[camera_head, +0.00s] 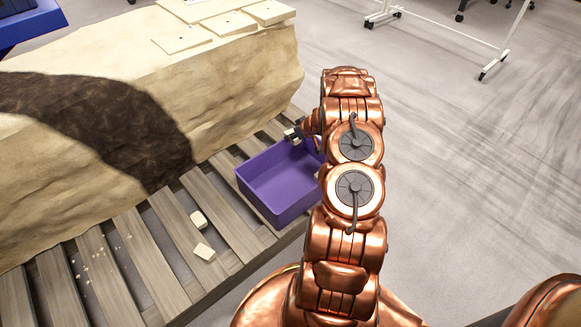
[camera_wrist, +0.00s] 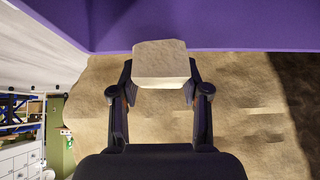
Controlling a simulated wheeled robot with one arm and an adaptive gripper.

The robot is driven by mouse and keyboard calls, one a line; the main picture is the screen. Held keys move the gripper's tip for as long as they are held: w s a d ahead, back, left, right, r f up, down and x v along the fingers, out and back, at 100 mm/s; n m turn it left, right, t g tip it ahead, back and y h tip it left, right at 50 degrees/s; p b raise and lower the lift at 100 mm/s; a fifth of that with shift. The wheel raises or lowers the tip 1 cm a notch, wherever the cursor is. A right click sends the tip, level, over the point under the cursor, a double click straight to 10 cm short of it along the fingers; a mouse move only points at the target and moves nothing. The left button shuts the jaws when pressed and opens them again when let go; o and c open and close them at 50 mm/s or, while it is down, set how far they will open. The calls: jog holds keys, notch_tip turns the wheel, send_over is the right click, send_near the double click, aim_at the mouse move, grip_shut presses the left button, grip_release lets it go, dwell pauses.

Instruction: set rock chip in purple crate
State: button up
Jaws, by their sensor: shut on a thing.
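A pale beige rock chip (camera_wrist: 160,62) is held between the two fingertips of my gripper (camera_wrist: 161,80), which is shut on it. The purple crate (camera_head: 270,212) is open-topped and stands on the wooden slats; the part of its inside that shows is empty. In the head view my gripper (camera_head: 294,132) is at the far rim of the crate, small and partly hidden by my copper arm. The arm also covers the crate's right side. In the wrist view the crate's purple wall (camera_wrist: 200,25) fills the top, close to the chip; I cannot tell whether they touch.
A large tan rock block (camera_head: 240,75) with a dark patch stands left of the crate. Flat beige pieces (camera_head: 181,38) lie on its top. Two loose chips (camera_head: 198,220) (camera_head: 204,252) and small crumbs lie on the slatted pallet (camera_head: 146,255). Grey floor is open at right.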

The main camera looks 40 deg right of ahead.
jog(key=b, duration=0.3)
send_over(291, 160)
jog(key=s, duration=0.2)
jog(key=f, duration=0.8)
jog(key=shift+s+f, duration=0.2)
jog(key=shift+f, duration=0.2)
jog(key=shift+a+f+b, duration=0.1)
jog(key=shift+f+b, duration=0.55)
jog(key=shift+f, duration=2)
jog(key=shift+f, duration=0.15)
jog(key=o, duration=1.3)
jog(key=shift+c, duration=0.2)
